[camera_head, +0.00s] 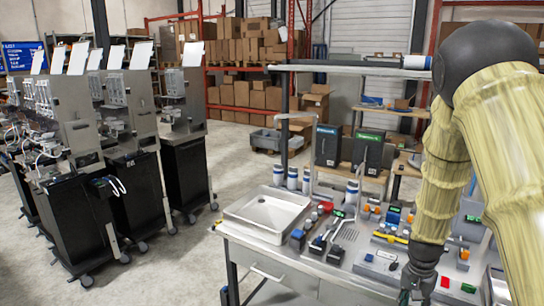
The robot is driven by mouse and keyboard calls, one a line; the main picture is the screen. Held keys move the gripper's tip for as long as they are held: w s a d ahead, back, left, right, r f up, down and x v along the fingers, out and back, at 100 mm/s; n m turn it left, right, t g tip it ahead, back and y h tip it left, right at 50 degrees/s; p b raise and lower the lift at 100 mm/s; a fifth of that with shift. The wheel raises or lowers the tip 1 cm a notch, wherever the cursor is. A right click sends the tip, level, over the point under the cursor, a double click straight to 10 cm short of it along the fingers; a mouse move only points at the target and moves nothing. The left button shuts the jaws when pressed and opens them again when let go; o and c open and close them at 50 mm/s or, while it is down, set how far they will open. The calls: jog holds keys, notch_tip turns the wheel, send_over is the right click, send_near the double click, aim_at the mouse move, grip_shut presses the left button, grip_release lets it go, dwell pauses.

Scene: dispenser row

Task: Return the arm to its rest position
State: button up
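My arm comes in from the right side of the head view and bends down over the right part of the workbench (259,241). My gripper (409,297) points down near the bench's front edge, at the bottom of the view. Its fingertips are small, dark and partly cut off by the frame edge. I cannot tell whether it is open or shut, or whether it holds anything. A greenish spot shows beside the fingers.
The bench holds a metal sink tray (236,212), several bottles and small coloured parts close to my gripper. Dark wheeled dispenser machines (75,215) stand at left. The floor (235,165) between is clear. Shelves with boxes (240,45) line the back.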

jog(key=s+a+f+n+b, duration=0.1)
jog(key=s+a+f+n, duration=0.15)
jog(key=s+f, duration=0.5)
jog(key=s+a+f+n+b, duration=0.1)
jog(key=s+a+f, duration=0.3)
jog(key=f, duration=0.7)
jog(key=s+a+f+n+b, duration=0.1)
jog(key=s+a+f+n, duration=0.1)
jog(key=s, duration=0.5)
jog(key=s+a+f+n+b, duration=0.1)
jog(key=s+a+f, duration=0.4)
jog(key=s, duration=0.3)
jog(key=s+a+f+n+b, duration=0.1)
jog(key=s+a+f+n, duration=0.1)
jog(key=s+f, duration=0.3)
jog(key=s+a, duration=0.1)
jog(key=s, duration=0.2)
jog(key=shift+a+n+y+b, duration=0.3)
jog(key=shift+a+n+y, duration=0.05)
jog(key=shift+y, duration=0.05)
jog(key=shift+s, duration=0.1)
